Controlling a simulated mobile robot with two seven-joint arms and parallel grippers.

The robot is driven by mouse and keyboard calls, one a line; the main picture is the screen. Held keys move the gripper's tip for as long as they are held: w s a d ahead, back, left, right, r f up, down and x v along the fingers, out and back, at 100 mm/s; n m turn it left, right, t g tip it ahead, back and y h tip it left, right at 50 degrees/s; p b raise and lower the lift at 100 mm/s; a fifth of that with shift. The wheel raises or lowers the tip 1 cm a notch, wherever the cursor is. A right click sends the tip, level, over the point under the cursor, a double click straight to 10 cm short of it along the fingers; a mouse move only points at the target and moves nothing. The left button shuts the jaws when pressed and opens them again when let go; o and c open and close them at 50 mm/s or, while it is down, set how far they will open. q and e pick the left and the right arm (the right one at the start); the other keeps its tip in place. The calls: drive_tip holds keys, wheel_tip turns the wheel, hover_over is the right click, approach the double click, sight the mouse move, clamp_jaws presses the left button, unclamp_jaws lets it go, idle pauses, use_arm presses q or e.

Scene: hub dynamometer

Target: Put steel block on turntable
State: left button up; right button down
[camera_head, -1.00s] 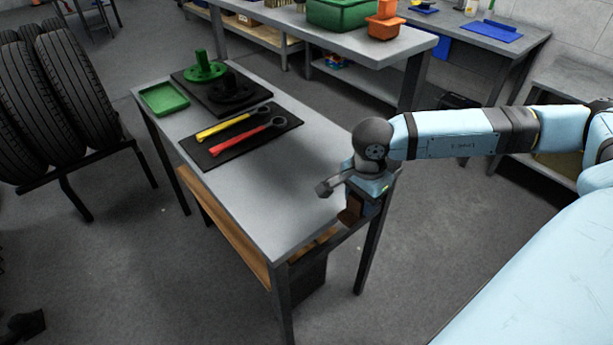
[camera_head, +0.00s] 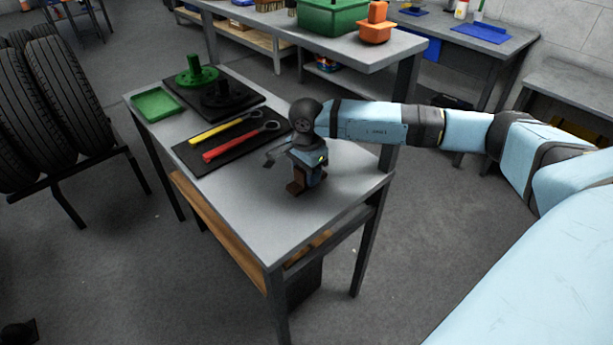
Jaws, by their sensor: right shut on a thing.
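My right gripper (camera_head: 297,188) points down over the near right part of the grey table (camera_head: 250,225). It is shut on a small dark, brownish block, seemingly the steel block; the gripper hides much of it. I cannot tell whether it touches the tabletop. A green flanged round part (camera_head: 197,74) and a black flanged round part (camera_head: 225,95) stand on a black mat at the table's far end. I cannot tell for sure which thing is the turntable. My left gripper is not in view.
Yellow (camera_head: 220,131) and red (camera_head: 233,147) wrenches lie on a black mat (camera_head: 186,156) left of my gripper. A green tray (camera_head: 158,103) sits at the table's far left. The table's near part is clear. Tyres (camera_head: 60,115) stand at left; a bench (camera_head: 375,57) stands behind.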

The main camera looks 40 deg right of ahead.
drive_tip(key=shift+f, duration=0.7)
drive_tip(key=shift+f, duration=0.1)
drive_tip(key=c, duration=0.6)
unclamp_jaws()
